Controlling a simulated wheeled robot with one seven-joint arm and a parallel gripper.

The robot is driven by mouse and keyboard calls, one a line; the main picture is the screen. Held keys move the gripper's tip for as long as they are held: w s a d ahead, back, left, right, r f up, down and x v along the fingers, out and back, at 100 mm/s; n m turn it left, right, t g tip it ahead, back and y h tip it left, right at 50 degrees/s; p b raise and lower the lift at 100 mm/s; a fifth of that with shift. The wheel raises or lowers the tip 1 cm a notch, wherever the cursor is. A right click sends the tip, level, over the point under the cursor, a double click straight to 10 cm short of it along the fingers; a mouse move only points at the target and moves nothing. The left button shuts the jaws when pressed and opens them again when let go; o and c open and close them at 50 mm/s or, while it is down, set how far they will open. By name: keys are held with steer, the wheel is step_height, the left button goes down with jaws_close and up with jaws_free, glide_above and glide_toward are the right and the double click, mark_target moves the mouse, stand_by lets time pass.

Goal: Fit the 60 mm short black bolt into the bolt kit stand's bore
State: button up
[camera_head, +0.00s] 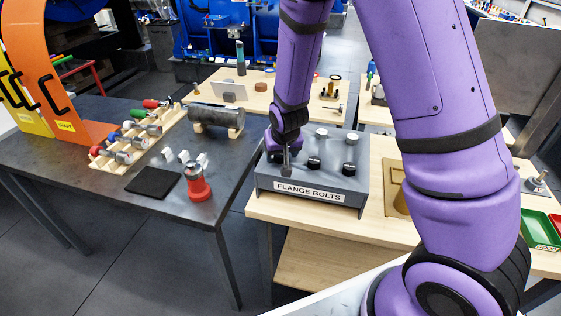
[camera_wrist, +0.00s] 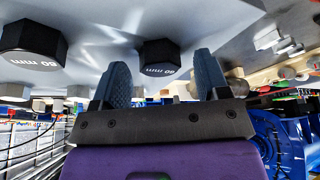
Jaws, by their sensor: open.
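The grey bolt kit stand (camera_head: 276,182), labelled FLANGE BOLTS, sits on the wooden table. Two black hex bolt heads show on it, a middle one (camera_head: 314,164) and a right one (camera_head: 349,169). My gripper (camera_head: 286,163) is low over the stand's left end and hides what is there. In the wrist view my gripper (camera_wrist: 162,82) is open, its two blue-grey fingers apart. A black hex head (camera_wrist: 158,57) shows between the fingers in the picture; its upside-down label seems to read 60 mm. Whether the fingers touch it is unclear. Another labelled hex head (camera_wrist: 33,42) is left.
Silver round pieces (camera_head: 322,134) stand at the stand's back. A dark table (camera_head: 120,215) at left holds a red-based part (camera_head: 198,182), a black mat (camera_head: 154,183) and a tool rack. A tan holder (camera_head: 396,195) lies right of the stand, close to my arm.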

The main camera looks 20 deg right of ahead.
steer(key=shift+w+f, duration=0.1)
steer(key=shift+f, duration=0.15)
steer(key=shift+c, duration=0.3)
steer(key=c, duration=1.1)
steer(key=shift+r, duration=0.1)
